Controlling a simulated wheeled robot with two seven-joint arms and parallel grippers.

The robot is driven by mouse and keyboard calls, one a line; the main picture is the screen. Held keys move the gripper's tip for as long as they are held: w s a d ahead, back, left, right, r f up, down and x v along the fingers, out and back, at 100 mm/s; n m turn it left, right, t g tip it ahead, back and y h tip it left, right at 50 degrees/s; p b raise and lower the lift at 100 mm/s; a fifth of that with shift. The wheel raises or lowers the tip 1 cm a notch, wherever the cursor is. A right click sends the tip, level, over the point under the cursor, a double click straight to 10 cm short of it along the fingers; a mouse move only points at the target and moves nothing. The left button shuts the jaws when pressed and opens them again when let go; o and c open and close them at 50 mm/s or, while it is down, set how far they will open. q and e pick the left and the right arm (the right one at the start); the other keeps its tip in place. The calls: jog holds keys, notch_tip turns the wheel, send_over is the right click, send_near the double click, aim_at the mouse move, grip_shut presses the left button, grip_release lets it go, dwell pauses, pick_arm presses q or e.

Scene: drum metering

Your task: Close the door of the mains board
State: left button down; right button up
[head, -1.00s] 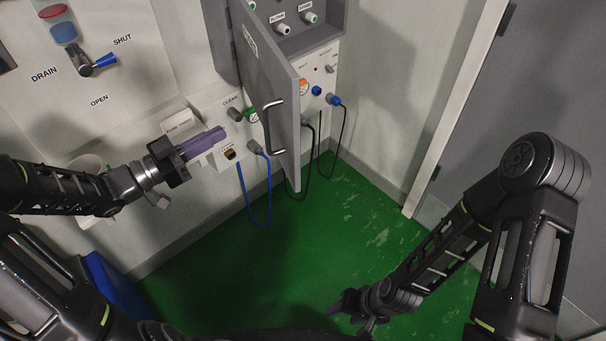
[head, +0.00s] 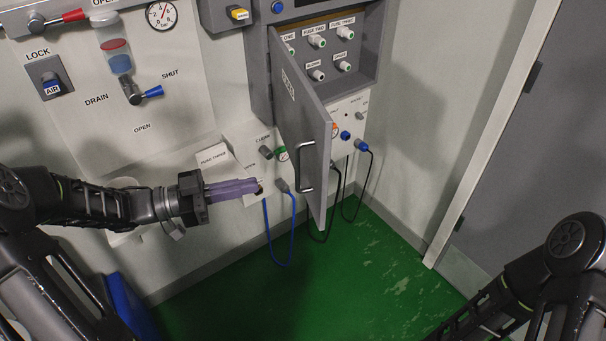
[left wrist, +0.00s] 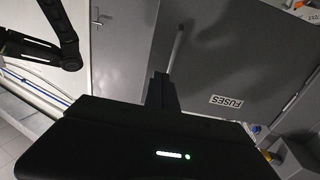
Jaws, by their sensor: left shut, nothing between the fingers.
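The grey mains board door (head: 300,118), labelled FUSES, stands open, swung out from the left side of its grey cabinet (head: 372,48). A metal bar handle (head: 307,177) is near its lower free edge. My left gripper (head: 258,186) is shut and empty, left of the door's lower part, in front of the socket panel; it looks apart from the door. In the left wrist view the shut fingers (left wrist: 160,92) point toward the door face (left wrist: 225,65), with the handle (left wrist: 178,48) beyond them. My right gripper is out of view; only its arm shows at lower right.
Below the cabinet, a blue cable (head: 268,235) and black cables (head: 370,185) hang from plugs. A panel with a drain valve (head: 135,92) is at left. The green floor (head: 345,265) is clear. A grey door (head: 535,130) stands at right.

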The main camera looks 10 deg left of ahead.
aim_at(317, 171)
pick_arm(q)
jog(key=p+x, duration=0.2)
jog(key=x, duration=0.9)
jog(key=shift+w+d+r+p, duration=0.15)
jog(key=shift+w+d+p, duration=0.05)
jog(key=shift+d+p, duration=0.1)
jog(key=shift+w+d, duration=0.25)
jog(key=shift+d, duration=0.1)
